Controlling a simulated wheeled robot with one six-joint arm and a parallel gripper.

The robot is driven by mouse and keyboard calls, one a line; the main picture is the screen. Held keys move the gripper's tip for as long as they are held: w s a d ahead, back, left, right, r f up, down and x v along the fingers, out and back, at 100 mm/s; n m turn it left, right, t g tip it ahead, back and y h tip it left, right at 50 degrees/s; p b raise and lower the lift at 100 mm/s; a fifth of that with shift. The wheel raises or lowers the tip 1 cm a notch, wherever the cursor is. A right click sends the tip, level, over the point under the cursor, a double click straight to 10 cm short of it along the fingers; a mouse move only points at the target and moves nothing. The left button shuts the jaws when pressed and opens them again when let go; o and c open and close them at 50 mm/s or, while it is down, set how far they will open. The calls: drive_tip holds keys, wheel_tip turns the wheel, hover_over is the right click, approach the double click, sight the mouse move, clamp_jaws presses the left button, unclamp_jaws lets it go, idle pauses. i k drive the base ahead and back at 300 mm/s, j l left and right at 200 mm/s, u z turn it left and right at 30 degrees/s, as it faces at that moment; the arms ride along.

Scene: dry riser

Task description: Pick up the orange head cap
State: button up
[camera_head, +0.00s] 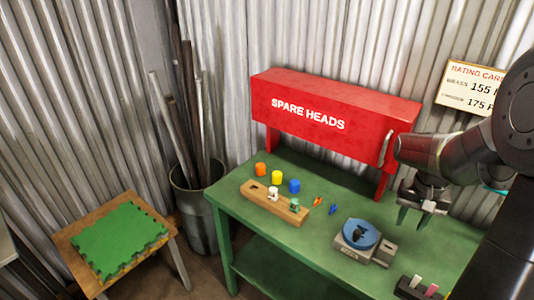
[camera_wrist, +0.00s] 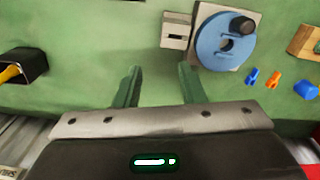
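The orange head cap (camera_head: 260,169) appears to be the small orange cylinder standing on the back left of the green table, beside a yellow cap (camera_head: 277,177) and a blue cap (camera_head: 295,186). It does not show in the wrist view. A smaller orange piece (camera_head: 318,201) lies farther right, and it also shows in the wrist view (camera_wrist: 273,78). My gripper (camera_head: 414,216) is open and empty above the right part of the table, well to the right of the caps. Its two fingers (camera_wrist: 160,82) stand apart over bare table.
A wooden block (camera_head: 262,201) with a white and a green piece stands just in front of the caps. A small blue piece (camera_head: 333,209) and a blue disc on a grey stand (camera_head: 362,237) lie between gripper and caps. A red "SPARE HEADS" box (camera_head: 335,110) rises behind.

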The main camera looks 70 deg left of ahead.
sight(260, 168)
drive_tip(key=k+j, duration=0.15)
drive_tip(key=j, duration=0.3)
drive_tip(key=k+j+z, duration=0.1)
drive_tip(key=j, duration=0.3)
drive_tip(key=k+j+z, duration=0.1)
drive_tip(key=j, duration=0.3)
drive_tip(key=k+j, duration=0.2)
drive_tip(key=j, duration=0.25)
drive_tip(key=k+j+z, duration=0.1)
drive_tip(key=j, duration=0.3)
drive_tip(key=k+j, duration=0.25)
drive_tip(key=j, duration=0.15)
drive_tip(key=k+j+z, duration=0.1)
drive_tip(key=j, duration=0.25)
drive_tip(key=k+j, duration=0.05)
